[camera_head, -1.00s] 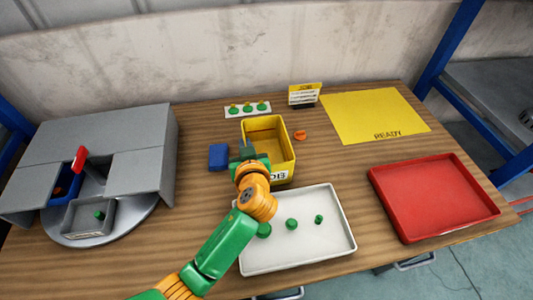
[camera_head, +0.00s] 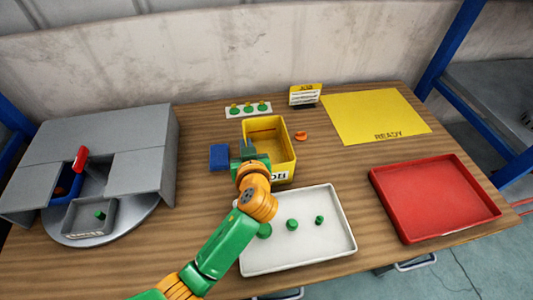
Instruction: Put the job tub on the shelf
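The job tub is a yellow open box (camera_head: 284,150) in the middle of the wooden table, with a white label on its near side, partly hidden by my arm. My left gripper (camera_head: 247,149) is at the tub's left wall, its fingers pointing away from me. Whether the fingers are closed on that wall is too small to tell. The tub stands on the table. My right gripper does not show. A grey shelf surface (camera_head: 500,95) between blue posts is at the right edge, beyond the table.
A blue block (camera_head: 219,156) lies just left of the tub and a small orange part (camera_head: 301,136) right of it. A white tray (camera_head: 330,250) with green parts is in front. A red tray (camera_head: 435,195), yellow READY mat (camera_head: 370,112) and grey carousel housing (camera_head: 140,135) stand around.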

